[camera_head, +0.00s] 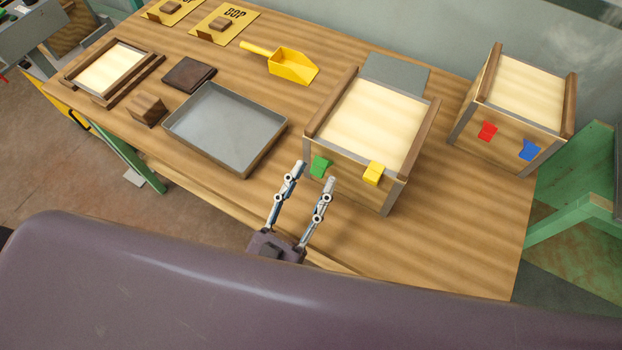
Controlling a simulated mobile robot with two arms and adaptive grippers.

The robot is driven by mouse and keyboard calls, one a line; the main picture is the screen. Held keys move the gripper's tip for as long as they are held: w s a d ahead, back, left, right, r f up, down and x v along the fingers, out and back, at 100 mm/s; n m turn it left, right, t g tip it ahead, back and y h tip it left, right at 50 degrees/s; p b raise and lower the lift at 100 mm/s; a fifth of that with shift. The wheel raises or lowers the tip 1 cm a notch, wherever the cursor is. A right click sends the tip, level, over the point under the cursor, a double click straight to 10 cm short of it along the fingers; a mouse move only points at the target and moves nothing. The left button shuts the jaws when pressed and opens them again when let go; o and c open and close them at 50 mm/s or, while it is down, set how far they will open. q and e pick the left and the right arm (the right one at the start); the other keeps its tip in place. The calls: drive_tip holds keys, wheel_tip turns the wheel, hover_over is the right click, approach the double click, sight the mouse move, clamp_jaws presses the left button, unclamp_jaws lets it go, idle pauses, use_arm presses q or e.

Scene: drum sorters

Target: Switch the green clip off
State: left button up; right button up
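The green clip (320,166) is on the front face of the middle wooden box (345,177), near its left corner. A yellow clip (373,173) is on the same face to the right. My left gripper (317,172) is in front of this box with its two fingers spread apart. The green clip appears between the fingertips in the picture; I cannot tell whether they touch it. The fingers hold nothing that I can see. My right gripper is not in view.
A second box (500,140) with a red clip (487,131) and a blue clip (529,150) stands at the right. A grey tray (226,123) lies left of the gripper, with a yellow scoop (292,66) behind. The table's front right is clear.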

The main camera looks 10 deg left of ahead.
use_arm(q)
drive_tip(key=v, duration=1.2)
